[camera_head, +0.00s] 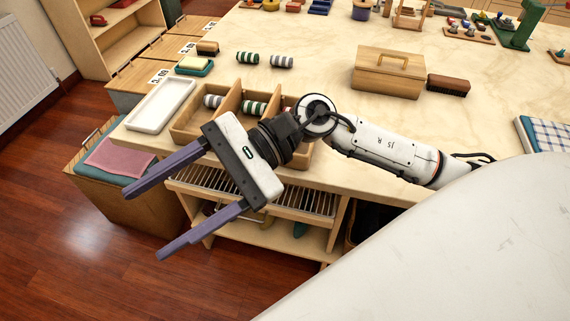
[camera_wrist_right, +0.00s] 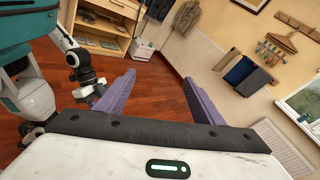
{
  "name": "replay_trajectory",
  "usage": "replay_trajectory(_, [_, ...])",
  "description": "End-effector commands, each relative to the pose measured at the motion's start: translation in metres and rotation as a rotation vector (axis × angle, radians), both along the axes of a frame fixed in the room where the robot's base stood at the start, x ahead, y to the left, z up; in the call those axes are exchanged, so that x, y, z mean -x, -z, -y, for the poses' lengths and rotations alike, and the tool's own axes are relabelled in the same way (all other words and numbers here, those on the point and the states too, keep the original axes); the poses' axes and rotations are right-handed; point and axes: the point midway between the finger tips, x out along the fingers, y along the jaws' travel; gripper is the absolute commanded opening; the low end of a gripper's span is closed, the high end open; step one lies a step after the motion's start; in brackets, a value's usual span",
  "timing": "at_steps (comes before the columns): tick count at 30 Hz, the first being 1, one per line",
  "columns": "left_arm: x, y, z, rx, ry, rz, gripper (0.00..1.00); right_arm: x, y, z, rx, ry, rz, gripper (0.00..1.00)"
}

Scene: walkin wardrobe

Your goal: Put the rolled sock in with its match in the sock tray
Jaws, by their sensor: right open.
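Two rolled striped socks lie side by side on the tabletop behind the tray: a green-and-white one (camera_head: 247,58) and a grey-and-white one (camera_head: 282,61). The wooden sock tray (camera_head: 180,131) has compartments. A greyish-purple striped sock (camera_head: 212,101) is in its left compartment and a green-striped one (camera_head: 254,107) in the middle. The right compartment is mostly hidden by my arm. My right gripper (camera_head: 145,225) is open and empty, beyond the table's front edge, left of and in front of the tray. Its spread fingers also show in the right wrist view (camera_wrist_right: 158,78).
A white tray (camera_head: 160,104) stands left of the sock tray. A wooden box with a handle (camera_head: 387,74) and a brush (camera_head: 448,85) are to the right. Slatted shelving (camera_head: 260,196) is below the tabletop. A bin with folded cloths (camera_head: 118,157) stands at left.

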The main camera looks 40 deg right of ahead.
Motion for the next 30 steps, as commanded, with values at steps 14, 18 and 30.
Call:
replay_trajectory(14, [-0.001, -0.001, 0.000, 0.000, 0.001, 0.002, 0.31, -0.058, 0.227, 0.132, 1.767, -0.745, 2.378, 0.62])
replay_trajectory(18, [-0.001, -0.001, 0.000, 0.000, 0.001, 0.002, 0.31, 0.007, 0.310, 0.143, 1.560, -0.621, 1.915, 0.62])
replay_trajectory(30, [-0.001, -0.001, 0.000, -0.001, 0.001, 0.002, 0.31, 0.067, 0.360, 0.142, 1.419, -0.535, 1.582, 0.62])
